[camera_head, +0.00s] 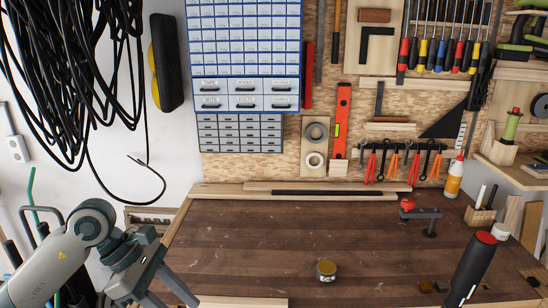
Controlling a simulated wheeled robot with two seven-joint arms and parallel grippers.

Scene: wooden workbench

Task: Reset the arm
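My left arm (50,262) comes in from the lower left corner, bent at a pale grey joint. My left gripper (165,295) is at the bottom left, by the left front corner of the workbench (250,240). Its grey fingers spread apart with a gap between them, and I see nothing held there. The picture's bottom edge cuts off part of the fingers.
A small round tin (326,270) stands on the bench's front middle. A red-topped clamp (420,215) is at the right, with a large dark red-ended handle (471,270) nearer. The bench's left and middle are mostly clear. Black cables (75,70) hang at left.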

